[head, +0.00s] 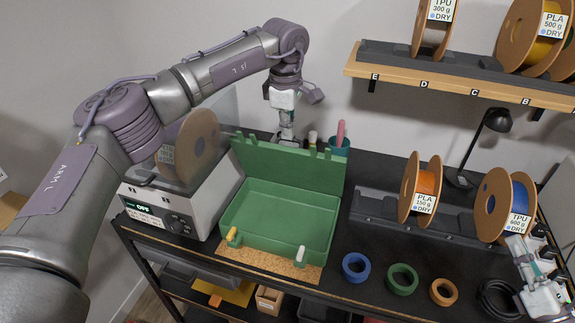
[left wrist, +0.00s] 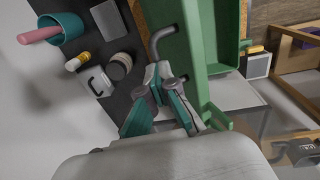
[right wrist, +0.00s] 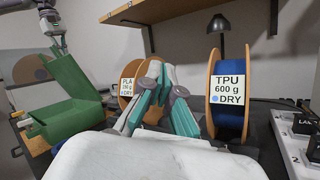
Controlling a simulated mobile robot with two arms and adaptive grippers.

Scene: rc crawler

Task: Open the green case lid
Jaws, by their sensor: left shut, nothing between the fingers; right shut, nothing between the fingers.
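The green case (head: 278,215) sits on the bench with its lid (head: 290,165) standing up at the back, and the inside looks empty. One yellow latch (head: 232,235) and one white latch (head: 300,254) show on its front. My left gripper (head: 287,140) is shut and empty, just behind the lid's upper edge. In the left wrist view the green lid (left wrist: 192,45) is close beside the fingers; I cannot tell if they touch. My right gripper (head: 520,250) is shut and empty at the far right, near the blue TPU spool (right wrist: 230,90). The case also shows in the right wrist view (right wrist: 70,115).
A dryer box (head: 175,205) with a spool stands left of the case. A teal cup (head: 339,146) is behind the lid. Spools, including an orange PLA spool (head: 422,190), and a lamp (head: 495,120) stand to the right. Blue, green and orange coils lie in front.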

